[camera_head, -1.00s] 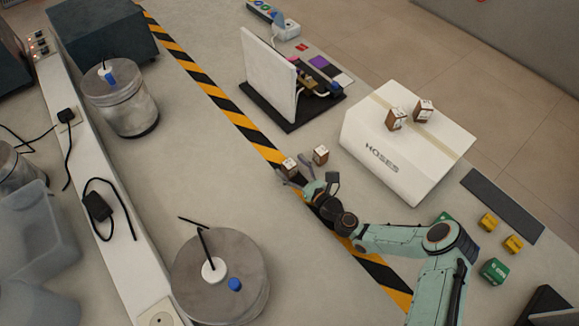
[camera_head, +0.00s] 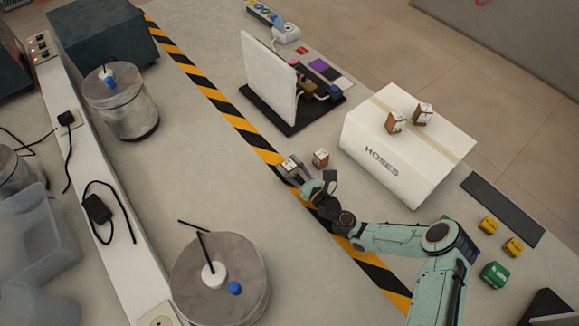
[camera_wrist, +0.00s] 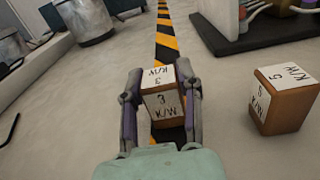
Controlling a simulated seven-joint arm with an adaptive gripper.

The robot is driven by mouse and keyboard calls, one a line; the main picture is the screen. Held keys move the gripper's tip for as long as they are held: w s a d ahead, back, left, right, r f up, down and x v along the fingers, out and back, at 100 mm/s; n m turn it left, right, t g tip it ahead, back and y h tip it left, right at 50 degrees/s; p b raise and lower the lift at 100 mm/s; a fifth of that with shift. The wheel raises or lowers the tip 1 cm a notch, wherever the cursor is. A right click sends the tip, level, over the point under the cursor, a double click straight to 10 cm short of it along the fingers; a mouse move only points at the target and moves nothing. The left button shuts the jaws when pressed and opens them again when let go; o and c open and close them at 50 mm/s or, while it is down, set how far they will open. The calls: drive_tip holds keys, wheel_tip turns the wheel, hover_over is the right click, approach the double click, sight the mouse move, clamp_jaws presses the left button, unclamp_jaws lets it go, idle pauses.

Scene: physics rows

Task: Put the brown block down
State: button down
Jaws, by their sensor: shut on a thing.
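My gripper (camera_head: 291,170) is shut on a small brown block (camera_head: 290,163) with white labelled faces. In the wrist view the block (camera_wrist: 161,96) sits between the two fingers (camera_wrist: 160,108), its labels reading "3" and "K/W". It is over the yellow-black striped tape; I cannot tell whether it touches the table. A second brown block (camera_head: 321,157), labelled "5 K/W" in the wrist view (camera_wrist: 284,98), stands just right of the gripper, apart from it. Two more brown blocks (camera_head: 396,122) (camera_head: 423,112) rest on the white box.
The white box (camera_head: 385,160) marked "HOSES" stands right of the gripper. A white panel on a black base (camera_head: 285,112) stands beyond it. Metal canisters (camera_head: 220,280) stand to the left. The table left of the striped tape (camera_head: 237,121) has free room.

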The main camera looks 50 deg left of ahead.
sight(421, 113)
drive_tip(key=r, duration=0.3)
drive_tip(key=shift+d, duration=0.2)
drive_tip(key=s+d+r, duration=0.7)
drive_tip(key=d+r, duration=0.2)
drive_tip(key=d, duration=0.3)
drive_tip(key=w+d+r+m+t+h, duration=0.25)
drive_tip(key=w+m+t, duration=0.25)
drive_tip(key=w+t, duration=0.5)
drive_tip(key=w+d+r+m+t+h, duration=0.35)
drive_tip(key=w+d+r, duration=0.45)
drive_tip(key=w+r, duration=0.3)
drive_tip(key=shift+m+g+y, duration=0.25)
drive_tip(key=shift+g+y, duration=0.1)
drive_tip(key=shift+y, duration=0.05)
drive_tip(key=w+a+f, duration=0.2)
drive_tip(key=w+f, duration=0.1)
drive_tip(key=w+a+f, duration=0.2)
drive_tip(key=w, duration=0.2)
drive_tip(key=w+a+f, duration=0.2)
drive_tip(key=w+f, duration=0.1)
drive_tip(key=w, duration=0.1)
drive_tip(key=shift+f, duration=0.35)
drive_tip(key=shift+w+a+f, duration=0.1)
drive_tip(key=shift+w+f, duration=0.05)
drive_tip(key=shift+f, duration=0.8)
drive_tip(key=shift+w+a+f, duration=0.1)
drive_tip(key=shift+f, duration=0.85)
